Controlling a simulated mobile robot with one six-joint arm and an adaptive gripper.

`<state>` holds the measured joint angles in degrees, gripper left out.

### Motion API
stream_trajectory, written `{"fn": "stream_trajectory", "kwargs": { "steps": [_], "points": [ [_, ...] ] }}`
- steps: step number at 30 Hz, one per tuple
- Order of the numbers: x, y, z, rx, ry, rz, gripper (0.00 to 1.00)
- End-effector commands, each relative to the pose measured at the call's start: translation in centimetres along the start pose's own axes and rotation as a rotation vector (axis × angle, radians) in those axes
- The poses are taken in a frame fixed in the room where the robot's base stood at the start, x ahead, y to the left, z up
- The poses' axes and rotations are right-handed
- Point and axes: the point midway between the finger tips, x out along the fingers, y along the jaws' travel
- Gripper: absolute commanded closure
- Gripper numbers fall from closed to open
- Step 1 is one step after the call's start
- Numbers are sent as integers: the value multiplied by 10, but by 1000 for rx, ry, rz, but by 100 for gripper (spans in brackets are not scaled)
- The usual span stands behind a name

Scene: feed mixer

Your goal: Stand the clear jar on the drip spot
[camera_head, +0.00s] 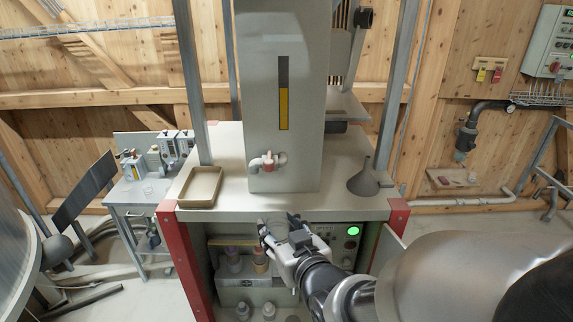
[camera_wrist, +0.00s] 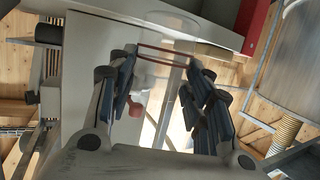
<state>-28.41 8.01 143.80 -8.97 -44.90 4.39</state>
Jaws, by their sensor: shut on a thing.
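My gripper (camera_head: 283,230) is in front of the grey cabinet, at about the front edge of its top. It is shut on the clear jar (camera_wrist: 172,28), whose faint see-through outline shows between and beyond the fingertips (camera_wrist: 166,60) in the wrist view. In the head view the jar is barely visible at the fingertips. A small tap with a red handle (camera_head: 268,164) sticks out of the grey column above the cabinet top (camera_head: 330,205); it also shows in the wrist view (camera_wrist: 137,106). I cannot make out a marked drip spot below the tap.
A shallow tan tray (camera_head: 202,187) lies on the cabinet top at left, and a dark grey funnel (camera_head: 366,181) stands at right. The top between them, in front of the column (camera_head: 287,100), looks clear. Bottles (camera_head: 235,262) stand on the shelf below. A red post (camera_head: 180,250) borders the left.

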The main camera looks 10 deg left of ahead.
Motion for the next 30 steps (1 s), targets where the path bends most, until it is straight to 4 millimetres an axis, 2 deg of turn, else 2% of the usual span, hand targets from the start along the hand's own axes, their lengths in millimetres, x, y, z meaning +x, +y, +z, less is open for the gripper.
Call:
{"fn": "stream_trajectory", "kwargs": {
  "steps": [13,16,22,27,30],
  "points": [
    [105,0,-32,0,0,0,81],
    [119,0,-36,1,-1,0,81],
    [135,0,-41,1,-1,0,81],
    [161,0,-49,1,-1,0,81],
    [167,0,-50,1,-3,0,81]
  ]
}}
